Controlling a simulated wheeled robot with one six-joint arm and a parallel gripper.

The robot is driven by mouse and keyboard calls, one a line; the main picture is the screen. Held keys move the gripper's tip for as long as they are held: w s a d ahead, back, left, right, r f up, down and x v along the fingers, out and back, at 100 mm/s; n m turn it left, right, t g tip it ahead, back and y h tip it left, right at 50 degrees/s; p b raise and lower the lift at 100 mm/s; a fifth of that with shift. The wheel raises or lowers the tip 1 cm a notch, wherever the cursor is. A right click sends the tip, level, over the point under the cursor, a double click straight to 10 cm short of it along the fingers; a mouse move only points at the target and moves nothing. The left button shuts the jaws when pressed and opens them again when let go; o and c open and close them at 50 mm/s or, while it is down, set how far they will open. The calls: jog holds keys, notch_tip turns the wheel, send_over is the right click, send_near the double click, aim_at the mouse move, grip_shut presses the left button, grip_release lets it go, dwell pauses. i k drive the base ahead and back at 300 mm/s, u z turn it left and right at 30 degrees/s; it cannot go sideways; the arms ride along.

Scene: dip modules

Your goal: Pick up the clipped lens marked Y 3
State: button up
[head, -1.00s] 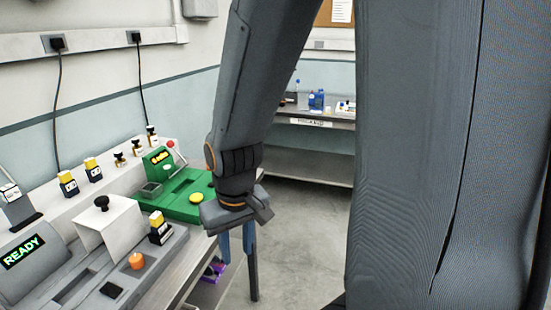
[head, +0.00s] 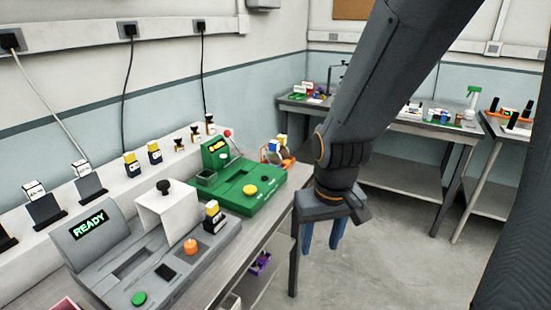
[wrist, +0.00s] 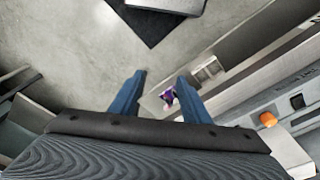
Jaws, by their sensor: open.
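No lens with a readable Y 3 mark shows; labels are too small to read. Two dark-bodied modules with yellow tops, a left one (head: 131,163) and a right one (head: 154,152), stand on the white ledge behind the bench. A third yellow-topped module (head: 213,217) stands on the grey READY machine (head: 88,226). I cannot tell which, if any, is the lens. My gripper (head: 322,248) is open and empty, pointing down, right of the bench's front edge. Its blue fingers also show in the wrist view (wrist: 160,77), apart, over the floor side of the bench.
A green machine (head: 238,188) sits beyond the grey one. A purple object (head: 260,264) lies on the lower shelf. The floor (head: 385,235) right of the bench is clear.

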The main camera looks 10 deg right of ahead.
aim_at(274, 157)
jog(key=z, duration=0.4)
jog(key=k, duration=0.45)
jog(key=z, duration=0.7)
jog(key=i, duration=1.1)
jog(key=u, duration=1.3)
jog(key=i, duration=0.65)
jog(key=u, duration=0.8)
